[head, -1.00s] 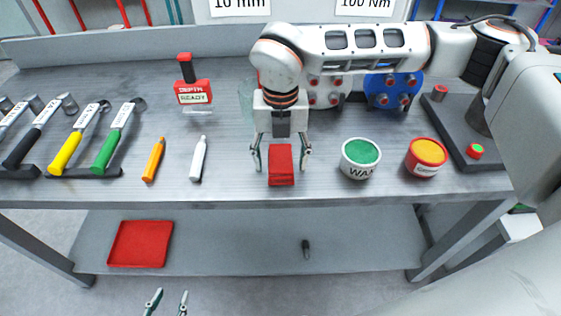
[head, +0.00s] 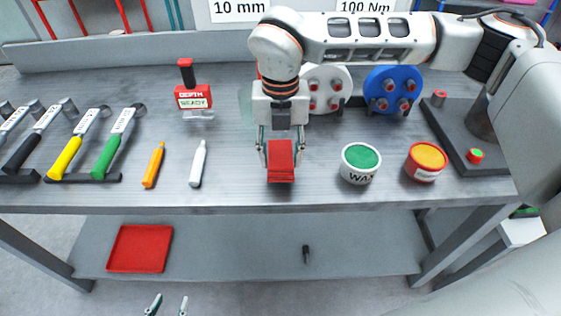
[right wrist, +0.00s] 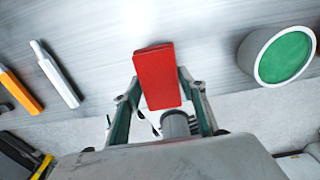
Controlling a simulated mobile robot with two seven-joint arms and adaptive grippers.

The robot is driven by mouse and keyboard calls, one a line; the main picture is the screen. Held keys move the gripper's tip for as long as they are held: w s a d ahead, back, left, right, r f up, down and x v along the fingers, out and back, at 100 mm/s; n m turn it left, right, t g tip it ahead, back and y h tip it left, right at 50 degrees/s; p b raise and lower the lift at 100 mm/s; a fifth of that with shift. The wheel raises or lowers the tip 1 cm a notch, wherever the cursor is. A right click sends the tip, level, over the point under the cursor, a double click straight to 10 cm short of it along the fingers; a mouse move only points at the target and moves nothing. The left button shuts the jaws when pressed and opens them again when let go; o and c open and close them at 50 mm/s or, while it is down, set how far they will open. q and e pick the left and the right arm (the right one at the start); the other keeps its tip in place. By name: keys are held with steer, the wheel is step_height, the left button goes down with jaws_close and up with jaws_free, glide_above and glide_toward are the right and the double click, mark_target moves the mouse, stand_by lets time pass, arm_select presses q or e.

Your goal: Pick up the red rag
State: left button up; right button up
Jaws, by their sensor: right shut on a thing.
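The red rag (head: 281,162) is a folded block near the front edge of the grey workbench (head: 225,170). My right gripper (head: 280,155) comes down over it, with one finger on each side, shut on the rag. In the right wrist view the rag (right wrist: 158,78) stands between the two fingers (right wrist: 160,98). I cannot tell whether the rag still touches the bench. My left gripper (head: 166,305) shows at the bottom edge of the head view, its two fingertips apart and nothing between them, below the bench.
A white marker (head: 198,164) and an orange marker (head: 153,165) lie left. A red tray (head: 140,248) lies on the lower shelf.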

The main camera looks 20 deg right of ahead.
mark_target(281, 154)
step_height(281, 154, up, 17)
stand_by(0.4)
steer(key=o, duration=0.5)
steer(key=c, duration=0.4)
